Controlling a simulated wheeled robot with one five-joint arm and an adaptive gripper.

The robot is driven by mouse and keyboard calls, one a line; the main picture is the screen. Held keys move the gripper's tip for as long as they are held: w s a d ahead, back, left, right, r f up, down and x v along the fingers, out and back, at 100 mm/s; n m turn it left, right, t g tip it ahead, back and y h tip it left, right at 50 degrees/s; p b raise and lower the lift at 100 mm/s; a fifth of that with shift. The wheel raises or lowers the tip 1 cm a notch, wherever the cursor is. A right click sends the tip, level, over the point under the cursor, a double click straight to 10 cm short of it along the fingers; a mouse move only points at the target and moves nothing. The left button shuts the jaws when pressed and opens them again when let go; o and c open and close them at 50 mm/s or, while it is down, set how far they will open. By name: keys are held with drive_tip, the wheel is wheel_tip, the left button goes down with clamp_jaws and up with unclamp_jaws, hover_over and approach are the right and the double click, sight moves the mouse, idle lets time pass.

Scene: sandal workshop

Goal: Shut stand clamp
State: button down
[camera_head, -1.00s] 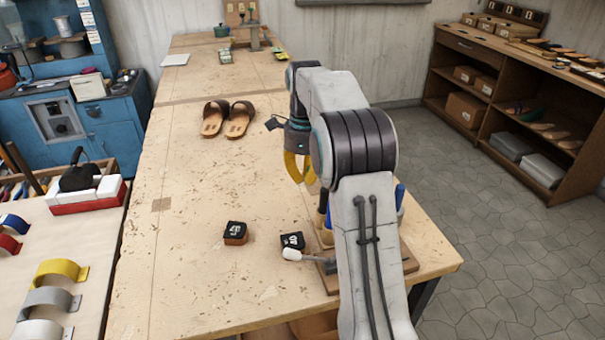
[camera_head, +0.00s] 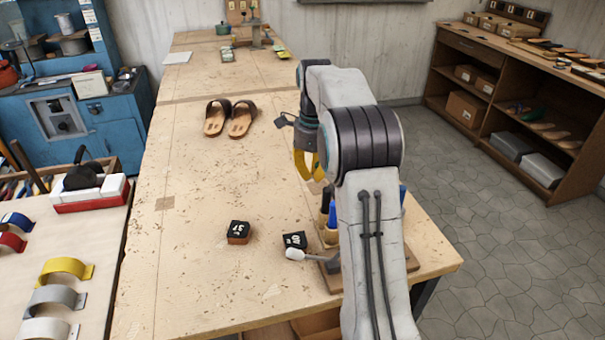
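A lever with a white knob (camera_head: 294,254) sticks out to the left from a wooden base board (camera_head: 330,278) near the front right of the workbench. It may belong to the stand clamp; my arm covers much of that spot, so I cannot tell whether the clamp is open or shut. Tools with dark and blue handles (camera_head: 331,212) stand upright behind the lever. My gripper (camera_head: 311,168), with yellow curved fingers, hangs above the bench beyond these tools. My arm partly hides it, and its opening is unclear. No object shows in it.
Two small black-topped blocks (camera_head: 239,232) (camera_head: 294,240) lie left of and behind the lever. A pair of brown sandals (camera_head: 229,118) sits farther back. A side table (camera_head: 85,225) with coloured curved straps stands at left. The bench middle is clear.

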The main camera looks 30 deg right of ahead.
drive_tip(key=shift+s+d, duration=0.15)
drive_tip(key=shift+d, duration=0.5)
drive_tip(key=shift+a, duration=0.15)
drive_tip(key=shift+d+r, duration=0.15)
drive_tip(key=shift+d, duration=0.05)
drive_tip(key=shift+s+d+r+p, duration=0.15)
drive_tip(key=shift+d+p, duration=0.45)
drive_tip(key=shift+d, duration=0.15)
drive_tip(key=r+p, duration=0.5)
drive_tip(key=a+r+p, duration=0.1)
drive_tip(key=r+p, duration=0.1)
drive_tip(key=shift+a+r, duration=0.1)
drive_tip(key=shift+r, duration=0.15)
